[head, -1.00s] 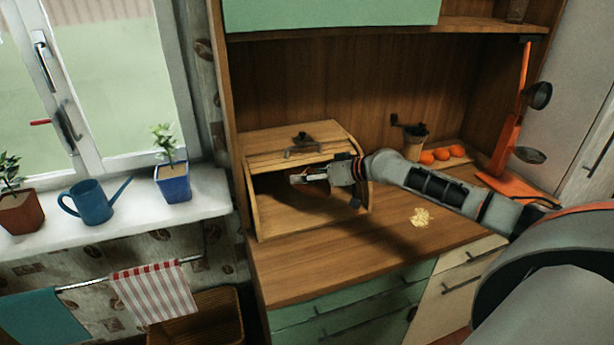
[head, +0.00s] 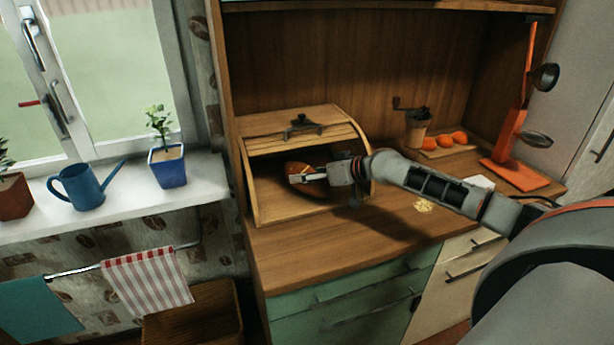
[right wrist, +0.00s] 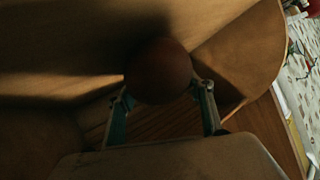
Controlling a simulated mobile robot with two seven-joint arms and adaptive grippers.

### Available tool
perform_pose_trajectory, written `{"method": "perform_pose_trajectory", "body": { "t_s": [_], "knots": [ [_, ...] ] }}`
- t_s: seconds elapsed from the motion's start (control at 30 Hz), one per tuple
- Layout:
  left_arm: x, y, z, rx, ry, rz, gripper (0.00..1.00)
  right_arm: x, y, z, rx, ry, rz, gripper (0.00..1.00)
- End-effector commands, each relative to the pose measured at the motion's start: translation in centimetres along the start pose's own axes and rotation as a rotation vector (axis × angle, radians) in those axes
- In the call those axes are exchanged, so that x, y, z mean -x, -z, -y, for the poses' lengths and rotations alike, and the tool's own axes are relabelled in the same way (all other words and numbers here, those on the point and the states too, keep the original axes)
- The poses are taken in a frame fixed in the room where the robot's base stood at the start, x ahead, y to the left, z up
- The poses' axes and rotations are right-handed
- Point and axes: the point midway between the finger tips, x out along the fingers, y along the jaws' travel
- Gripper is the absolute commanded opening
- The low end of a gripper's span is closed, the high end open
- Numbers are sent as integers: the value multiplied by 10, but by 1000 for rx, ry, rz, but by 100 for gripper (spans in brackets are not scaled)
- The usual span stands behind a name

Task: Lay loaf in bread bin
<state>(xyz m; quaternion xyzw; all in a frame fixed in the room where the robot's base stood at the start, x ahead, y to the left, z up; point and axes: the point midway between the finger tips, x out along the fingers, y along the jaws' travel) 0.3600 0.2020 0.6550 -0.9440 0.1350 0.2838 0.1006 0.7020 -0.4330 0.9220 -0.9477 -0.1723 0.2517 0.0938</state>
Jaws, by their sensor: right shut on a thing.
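The wooden bread bin (head: 255,207) stands on the counter with its roll lid up and its front open. My right gripper (head: 297,178) reaches into the opening from the right. It is shut on the brown loaf (head: 314,188), which is partly hidden behind the fingers and in the bin's shade. In the right wrist view the loaf (right wrist: 158,70) shows as a dark rounded end between the two fingertips (right wrist: 160,88). I cannot tell whether the loaf touches the bin floor. My left gripper is not in view.
A window sill with a blue watering can (head: 84,187) is at left.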

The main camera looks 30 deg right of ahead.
Motion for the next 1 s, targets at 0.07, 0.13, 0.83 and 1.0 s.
{"method": "perform_pose_trajectory", "body": {
  "t_s": [0.07, 0.13, 0.83, 1.0],
  "knots": [
    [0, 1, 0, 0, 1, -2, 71, 0, 1, 0, 0, 0, -3, 20],
    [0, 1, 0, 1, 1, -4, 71, 0, 0, 0, 0, 0, -3, 20],
    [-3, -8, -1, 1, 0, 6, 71, -4, -6, -2, 0, 0, -1, 72],
    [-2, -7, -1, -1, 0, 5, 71, -2, -8, -3, 0, -1, 2, 72]
  ]
}}
